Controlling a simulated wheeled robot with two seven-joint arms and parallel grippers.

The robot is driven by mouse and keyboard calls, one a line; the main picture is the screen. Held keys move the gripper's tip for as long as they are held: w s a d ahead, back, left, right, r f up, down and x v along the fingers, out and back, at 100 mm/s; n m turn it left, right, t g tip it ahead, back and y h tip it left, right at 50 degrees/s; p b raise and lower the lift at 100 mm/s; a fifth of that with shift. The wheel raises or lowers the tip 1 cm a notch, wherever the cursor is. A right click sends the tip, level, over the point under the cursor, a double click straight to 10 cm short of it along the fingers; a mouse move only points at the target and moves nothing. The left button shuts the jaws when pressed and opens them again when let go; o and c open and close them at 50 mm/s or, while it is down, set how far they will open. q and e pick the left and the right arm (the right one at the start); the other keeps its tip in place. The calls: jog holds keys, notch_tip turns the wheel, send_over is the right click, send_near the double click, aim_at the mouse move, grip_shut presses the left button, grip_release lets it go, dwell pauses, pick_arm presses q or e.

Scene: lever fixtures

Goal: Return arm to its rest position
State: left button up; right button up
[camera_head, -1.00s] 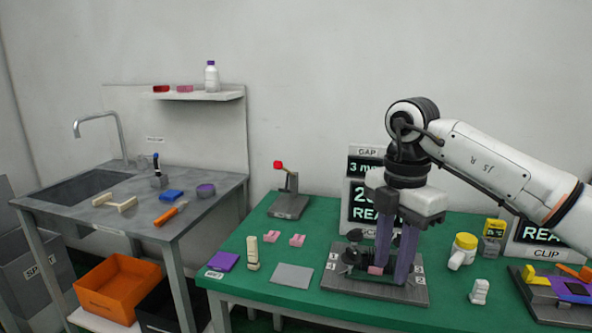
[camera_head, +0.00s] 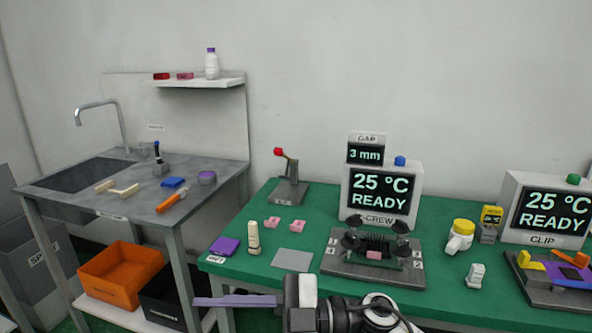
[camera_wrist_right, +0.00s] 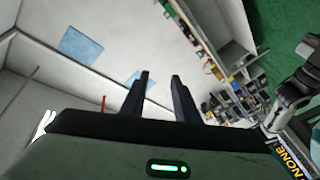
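My right gripper (camera_head: 200,301) is low at the front of the head view, its fingers pointing left, in front of the green bench (camera_head: 440,295) edge. The right wrist view shows its two fingers (camera_wrist_right: 161,76) apart with nothing between them. The dark screw fixture (camera_head: 330,262) with black knobs stands on the bench, with a pink block (camera_head: 374,255) at its middle. My right gripper is apart from it. My left gripper is not in view.
Two displays reading 25 °C READY, the screw unit (camera_head: 381,191) and clip unit (camera_head: 552,211), stand behind. A red-tipped lever stand (camera_head: 289,190), a yellow-capped bottle (camera_head: 461,237) and a grey plate (camera_head: 292,260) are on the bench. The sink table (camera_head: 120,212) is left.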

jog(key=w+d+f+m+t+h, duration=0.35)
jog(key=d+f+m+t, duration=0.3)
jog(key=m+t, duration=0.3)
jog(key=w+d+f+m+t+h, duration=0.2)
jog(key=d+f+m+t+h, duration=0.35)
jog(key=d+m+t, duration=0.35)
jog(key=s+d+f+m+g+h, duration=0.3)
jog(key=s+d+f, duration=0.3)
jog(key=s+f, duration=0.4)
jog(key=s+d+f+m+g+h, duration=0.3)
jog(key=s+f, duration=0.7)
jog(key=f, duration=0.4)
jog(key=d+g+h, duration=0.1)
jog(key=d+g, duration=0.1)
jog(key=d, duration=0.1)
jog(key=shift+f, duration=0.2)
jog(key=shift+s+d+h, duration=0.1)
jog(key=shift+d+h, duration=0.05)
jog(key=shift+h, duration=0.15)
